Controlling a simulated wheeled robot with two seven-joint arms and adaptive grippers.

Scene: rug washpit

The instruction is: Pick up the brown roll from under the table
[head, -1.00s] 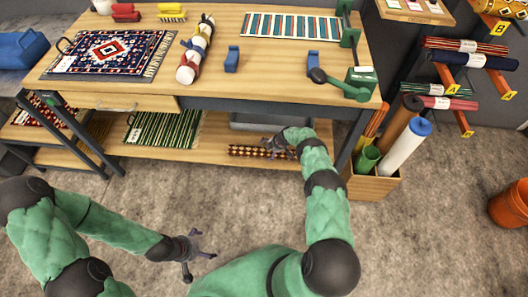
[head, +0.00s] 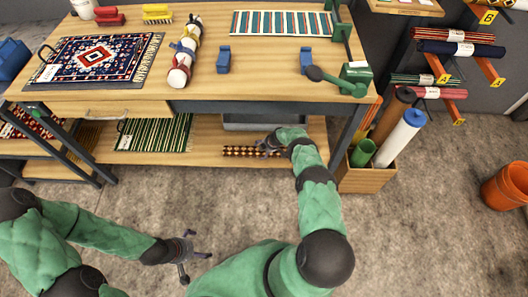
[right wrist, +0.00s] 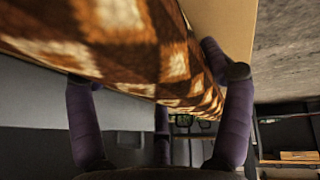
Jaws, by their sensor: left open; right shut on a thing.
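The brown roll (head: 238,151), patterned in dark brown and cream, is at the front of the wooden lower shelf (head: 205,150) under the table. My right gripper (head: 268,149) is at the roll's right part and shut on it. In the right wrist view the roll (right wrist: 120,40) fills the top, with purple fingers (right wrist: 160,105) on either side of it. Whether the roll is clear of the shelf cannot be told. My left gripper (head: 188,257) is open and empty above the floor, in front of the table.
A grey tray (head: 252,123) stands behind the roll, and a green striped rug (head: 155,134) lies left on the shelf. A wooden crate of rolls (head: 363,181) stands right of the table leg. The carpet in front is clear.

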